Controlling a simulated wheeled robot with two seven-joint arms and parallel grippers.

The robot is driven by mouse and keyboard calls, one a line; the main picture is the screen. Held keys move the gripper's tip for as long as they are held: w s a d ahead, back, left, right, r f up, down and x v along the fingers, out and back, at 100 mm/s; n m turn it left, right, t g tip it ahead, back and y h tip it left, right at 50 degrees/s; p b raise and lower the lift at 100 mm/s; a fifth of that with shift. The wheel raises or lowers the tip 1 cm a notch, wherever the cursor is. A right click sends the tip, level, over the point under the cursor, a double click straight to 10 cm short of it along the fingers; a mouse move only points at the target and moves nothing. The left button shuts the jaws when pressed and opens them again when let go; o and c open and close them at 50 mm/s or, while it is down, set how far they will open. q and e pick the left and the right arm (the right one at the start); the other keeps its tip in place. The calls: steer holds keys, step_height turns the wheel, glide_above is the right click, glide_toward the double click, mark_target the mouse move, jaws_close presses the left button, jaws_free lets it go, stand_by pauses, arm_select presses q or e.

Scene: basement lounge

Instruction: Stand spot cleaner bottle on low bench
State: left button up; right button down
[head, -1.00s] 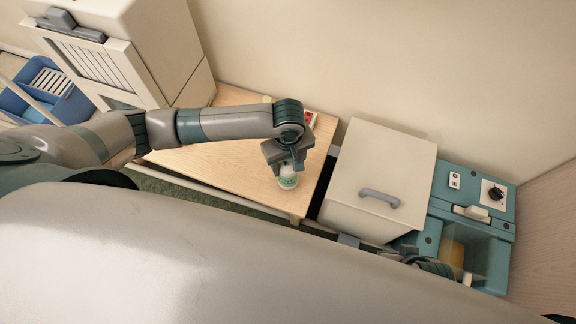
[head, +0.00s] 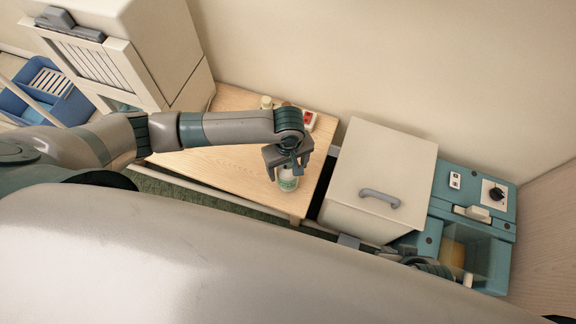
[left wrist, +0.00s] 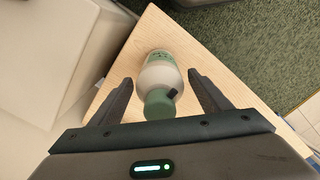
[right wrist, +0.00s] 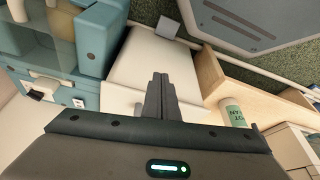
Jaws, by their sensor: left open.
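The spot cleaner bottle (head: 288,183), white with green print and a green cap, stands upright on the low wooden bench (head: 235,163) near its front right corner. My left gripper (head: 287,166) is open just above it. In the left wrist view the bottle (left wrist: 160,78) shows between the spread fingers (left wrist: 158,92), with a gap on both sides. My right gripper (right wrist: 161,88) is shut and empty, away from the bottle.
A small bottle (head: 266,102) and a red-and-white item (head: 309,120) sit at the back of the bench. A cream box with a grey handle (head: 380,180) and a teal machine (head: 470,220) stand to the right. A cream cabinet (head: 150,50) stands left.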

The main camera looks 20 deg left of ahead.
arm_select(q)
steer(key=shift+r, duration=0.15)
arm_select(e)
steer(key=shift+w+f, duration=0.1)
arm_select(q)
steer(key=shift+r, duration=0.35)
step_height(320, 180, up, 6)
steer(key=shift+r+p, duration=0.25)
steer(key=shift+p, duration=0.55)
step_height(320, 180, up, 4)
steer(key=shift+f+p, duration=0.2)
steer(key=shift+p, duration=0.15)
steer(key=shift+r, duration=0.6)
arm_select(e)
steer(key=shift+s+d+f+g+h, duration=0.2)
steer(key=shift+d+f+g, duration=0.1)
steer(key=shift+d+f, duration=0.25)
steer(key=shift+s+d+f+g+h, duration=0.15)
steer(key=shift+d+f+g, duration=0.15)
steer(key=shift+d+f, duration=0.2)
